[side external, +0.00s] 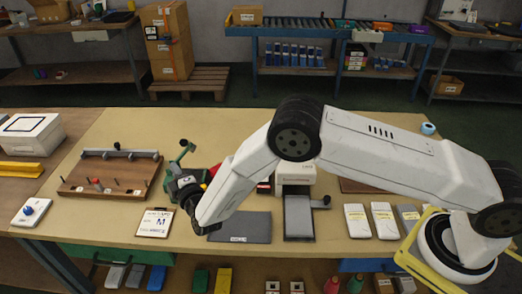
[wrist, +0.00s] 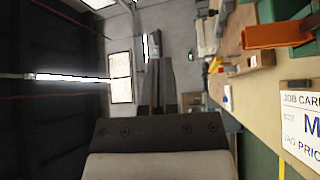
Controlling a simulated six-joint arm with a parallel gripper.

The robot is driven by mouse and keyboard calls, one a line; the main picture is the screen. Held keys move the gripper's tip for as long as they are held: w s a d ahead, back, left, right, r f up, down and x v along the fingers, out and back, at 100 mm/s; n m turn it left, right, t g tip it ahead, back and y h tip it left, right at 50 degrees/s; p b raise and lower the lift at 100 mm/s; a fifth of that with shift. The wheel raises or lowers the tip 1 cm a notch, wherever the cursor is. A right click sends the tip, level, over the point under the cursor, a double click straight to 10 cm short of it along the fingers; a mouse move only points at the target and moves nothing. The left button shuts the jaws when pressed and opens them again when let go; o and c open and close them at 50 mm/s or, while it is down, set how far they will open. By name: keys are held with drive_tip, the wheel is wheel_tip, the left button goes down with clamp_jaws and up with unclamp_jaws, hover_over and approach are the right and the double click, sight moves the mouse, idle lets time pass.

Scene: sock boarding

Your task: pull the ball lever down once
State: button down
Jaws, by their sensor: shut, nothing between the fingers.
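A green lever stand (side external: 174,174) with a dark ball-like knob (side external: 184,143) at its top rises behind my gripper in the side view. I take it to be the ball lever; its lower part is partly hidden. My gripper (side external: 180,187) is low over the bench, just in front of the stand, and I cannot tell whether they touch. In the wrist view my fingers (wrist: 154,48) are shut with nothing between them. The ball is not clearly seen in the wrist view.
A wooden peg board (side external: 105,188) lies to the left and a job card (side external: 155,223) in front of it. A grey mat (side external: 243,227) lies right of my wrist. A white machine with a dark-knobbed handle (side external: 326,201) stands further right.

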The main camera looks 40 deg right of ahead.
idle(0.4)
drive_tip(key=r, duration=0.1)
hover_over(181, 155)
drive_tip(key=a, duration=0.5)
drive_tip(key=shift+s+d+f, duration=0.1)
drive_tip(key=shift+s+d, duration=0.05)
drive_tip(key=shift+d, duration=0.5)
drive_tip(key=shift+s+d+f, duration=0.1)
drive_tip(key=shift+s+d, duration=0.1)
drive_tip(key=shift+d, duration=0.45)
drive_tip(key=shift+s+d+f, duration=0.1)
drive_tip(key=shift+s+d, duration=0.05)
drive_tip(key=shift+d, duration=0.5)
